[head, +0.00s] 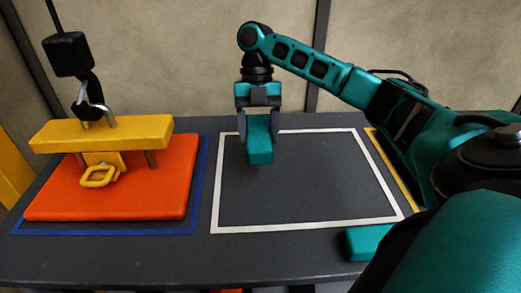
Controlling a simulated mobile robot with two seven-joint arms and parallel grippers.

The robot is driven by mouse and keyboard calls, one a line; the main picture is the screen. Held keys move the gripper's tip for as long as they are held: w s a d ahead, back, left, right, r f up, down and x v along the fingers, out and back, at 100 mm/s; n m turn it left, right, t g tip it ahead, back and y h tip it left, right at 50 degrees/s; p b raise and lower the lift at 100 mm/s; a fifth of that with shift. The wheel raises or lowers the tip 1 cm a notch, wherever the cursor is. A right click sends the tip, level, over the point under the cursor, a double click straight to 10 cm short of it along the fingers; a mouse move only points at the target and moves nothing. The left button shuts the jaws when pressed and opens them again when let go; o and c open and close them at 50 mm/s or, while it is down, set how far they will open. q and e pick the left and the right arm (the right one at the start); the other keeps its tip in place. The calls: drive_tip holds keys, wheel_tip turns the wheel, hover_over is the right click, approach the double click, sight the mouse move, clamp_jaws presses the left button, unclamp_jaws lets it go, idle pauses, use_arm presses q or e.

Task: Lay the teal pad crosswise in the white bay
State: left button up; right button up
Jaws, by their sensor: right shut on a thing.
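My right gripper (259,112) is shut on a teal pad (260,155), with the fingers on either side of it. The pad shows inside the upper left part of the white bay (310,226), a white outline on the dark table. Its long side runs toward me in the view. I cannot tell whether it touches the table. A second teal block (368,243) lies just outside the bay's lower right edge, partly hidden by my right arm. My left gripper is not in view.
An orange slab (110,200) lies in a blue outline (100,233) at left. A yellow beam (100,134) stands over it, with a black hook (88,95) at its top. A yellow outline (378,150) at right is mostly hidden by my arm. The bay's middle is clear.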

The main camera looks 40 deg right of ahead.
wheel_tip(320, 180, down, 3)
drive_tip(key=shift+r, duration=0.1)
wheel_tip(320, 180, down, 6)
drive_tip(key=shift+r+b, duration=0.2)
drive_tip(key=shift+b, duration=0.7)
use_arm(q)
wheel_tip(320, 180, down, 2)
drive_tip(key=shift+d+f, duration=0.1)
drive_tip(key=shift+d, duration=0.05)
use_arm(e)
drive_tip(key=o, duration=1.1)
drive_tip(key=shift+f, duration=0.1)
drive_tip(key=shift+c, duration=0.2)
